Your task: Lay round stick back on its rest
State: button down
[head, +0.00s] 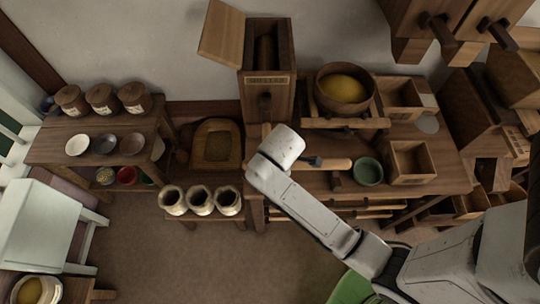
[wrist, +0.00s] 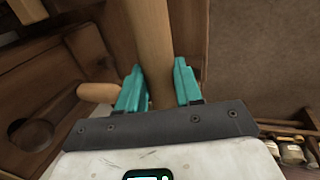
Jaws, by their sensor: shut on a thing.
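The round stick (wrist: 150,45) is a smooth, pale wooden rod. In the wrist view it passes between the teal fingers of my gripper (wrist: 158,88), which is shut on it. The stick runs up out of that frame. In the head view a pale length of wood (head: 336,164) shows to the right of my gripper (head: 314,162), above the bench; my white wrist hides much there. A short dark block (head: 336,181) stands by the bench's front edge; I cannot tell whether it is the stick's rest.
A green bowl (head: 368,171) and an open wooden box (head: 412,161) stand right of the gripper. Behind are a bowl of yellow grain (head: 342,88) and a tall wooden bin (head: 267,85). Several jars (head: 200,200) stand left on a low shelf. A rounded wooden end (wrist: 97,92) is beside the left finger.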

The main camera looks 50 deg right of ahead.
jog(key=shift+f+b, duration=2.65)
jog(key=shift+b, duration=0.35)
jog(key=shift+f+b, duration=0.55)
jog(key=shift+f, duration=0.7)
jog(key=c, duration=0.7)
grip_release()
jog(key=v, duration=1)
jog(key=shift+s+a+r+p, duration=0.1)
jog(key=shift+s+r+p, duration=0.05)
jog(key=shift+r+p, duration=0.2)
jog(key=s+f+m+y, duration=0.1)
jog(key=s+m, duration=0.1)
jog(key=s, duration=0.1)
jog(key=s+a+f+m, duration=0.1)
jog(key=s+f+m, duration=0.1)
jog(key=s+m, duration=0.1)
jog(key=s+a+f+m+g+y, duration=0.1)
jog(key=s+f+m, duration=0.1)
jog(key=s+m, duration=0.1)
jog(key=shift+s+a+y, duration=0.2)
jog(key=shift+s+y, duration=0.1)
jog(key=shift+s, duration=0.5)
